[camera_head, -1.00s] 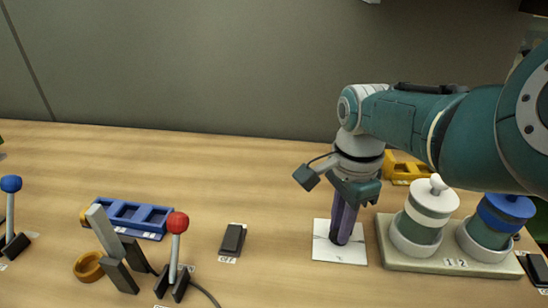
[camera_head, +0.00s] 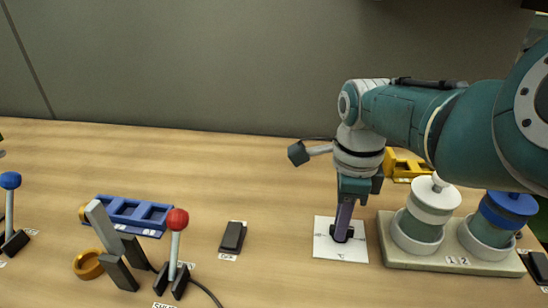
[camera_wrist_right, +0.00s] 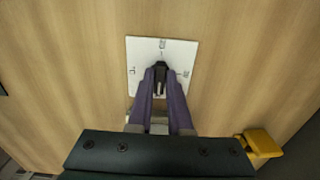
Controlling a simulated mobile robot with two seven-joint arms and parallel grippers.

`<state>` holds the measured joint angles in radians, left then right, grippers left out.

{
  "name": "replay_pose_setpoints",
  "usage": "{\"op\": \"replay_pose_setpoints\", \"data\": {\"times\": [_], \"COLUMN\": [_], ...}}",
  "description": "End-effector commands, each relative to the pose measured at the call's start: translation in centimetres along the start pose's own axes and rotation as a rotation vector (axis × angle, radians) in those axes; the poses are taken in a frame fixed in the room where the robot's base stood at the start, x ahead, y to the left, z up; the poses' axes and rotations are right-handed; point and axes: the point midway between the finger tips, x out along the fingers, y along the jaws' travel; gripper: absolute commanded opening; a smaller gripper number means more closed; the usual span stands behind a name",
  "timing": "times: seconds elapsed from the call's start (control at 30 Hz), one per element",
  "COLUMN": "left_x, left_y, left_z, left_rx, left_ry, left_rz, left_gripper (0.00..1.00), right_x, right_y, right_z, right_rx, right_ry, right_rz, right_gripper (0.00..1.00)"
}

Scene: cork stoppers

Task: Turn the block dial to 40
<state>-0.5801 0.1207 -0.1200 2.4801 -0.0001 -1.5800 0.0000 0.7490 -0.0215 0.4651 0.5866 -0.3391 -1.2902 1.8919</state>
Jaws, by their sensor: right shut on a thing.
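The block dial is a white square plate (camera_head: 325,248) with a dark knob (camera_head: 341,233) at its middle, on the table in front of my right arm. My right gripper (camera_head: 343,230) points straight down and is shut on the knob. In the right wrist view the purple fingers (camera_wrist_right: 161,88) close around the black knob (camera_wrist_right: 160,70), and the white plate (camera_wrist_right: 140,50) shows small marks near its edges. The marks are too small to read. Fingers hide part of the plate. My left gripper is not in view.
Right of the plate, a pale base (camera_head: 428,263) holds a white-topped jar (camera_head: 432,195) and a blue-topped jar (camera_head: 508,210). A yellow holder (camera_head: 405,167) lies behind. Left are a black switch (camera_head: 232,237), a red-knobbed lever (camera_head: 177,220) and a blue tray (camera_head: 130,213).

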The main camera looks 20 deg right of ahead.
Motion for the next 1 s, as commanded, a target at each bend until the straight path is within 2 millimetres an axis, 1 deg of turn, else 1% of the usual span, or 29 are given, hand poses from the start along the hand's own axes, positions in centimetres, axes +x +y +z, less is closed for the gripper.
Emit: {"op": "replay_pose_setpoints", "data": {"times": [0.33,0.37,0.6,0.87,0.97,1.0], "left_x": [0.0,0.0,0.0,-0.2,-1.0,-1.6], "left_y": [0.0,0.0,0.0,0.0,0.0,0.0], "left_z": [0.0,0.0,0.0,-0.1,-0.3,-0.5], "left_rx": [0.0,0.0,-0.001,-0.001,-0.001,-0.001], "left_ry": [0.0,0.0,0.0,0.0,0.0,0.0], "left_rz": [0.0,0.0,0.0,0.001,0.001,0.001], "left_gripper": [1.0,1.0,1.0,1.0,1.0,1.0], "right_x": [0.0,0.0,0.0,-0.2,-1.3,-2.1], "right_y": [0.0,0.0,0.0,0.0,0.0,0.0], "right_z": [-0.1,-0.1,0.0,0.0,0.0,0.0], "right_rx": [0.005,0.005,0.003,0.002,0.003,0.003], "right_ry": [0.001,0.001,0.0,0.0,0.0,0.0], "right_rz": [-0.001,-0.001,0.0,0.0,-0.002,-0.002], "right_gripper": [0.0,0.21,0.47,0.47,0.47,0.47]}}
